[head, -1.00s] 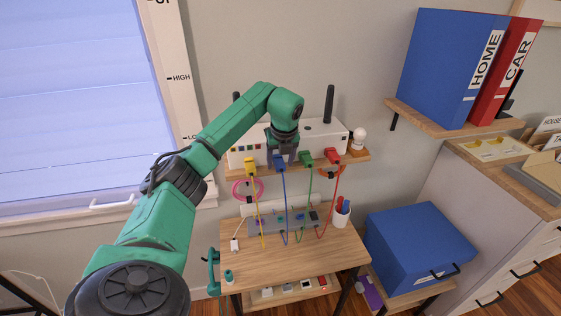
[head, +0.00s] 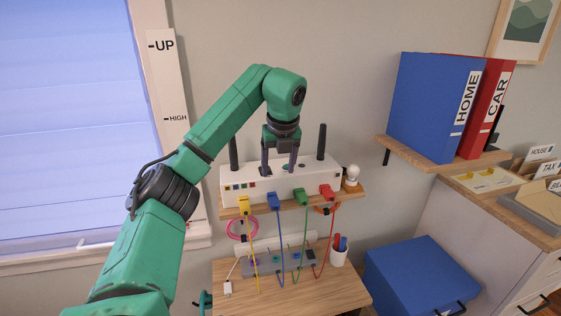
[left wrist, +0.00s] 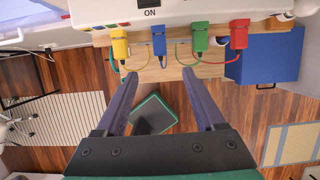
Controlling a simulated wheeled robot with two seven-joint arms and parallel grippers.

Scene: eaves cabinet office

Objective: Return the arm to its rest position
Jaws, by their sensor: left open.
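My left arm comes in from the left in the head view, its green links bent over the shelf. My left gripper (head: 279,168) is open and empty, fingers pointing down at the white router (head: 212,186). In the left wrist view its two dark fingers (left wrist: 165,95) are spread wide with nothing between them. Yellow (left wrist: 119,43), blue (left wrist: 159,42), green (left wrist: 199,37) and red (left wrist: 239,34) plugs sit in a row along the router's front, beyond the fingertips. My right gripper is not in view.
The router stands on a wooden wall shelf (head: 228,211); its antennas (head: 322,142) rise beside the gripper. Coloured cables hang to a power strip on the desk (head: 330,292). A blue box (head: 420,270) and a binder shelf (head: 470,162) are to the right, a window to the left.

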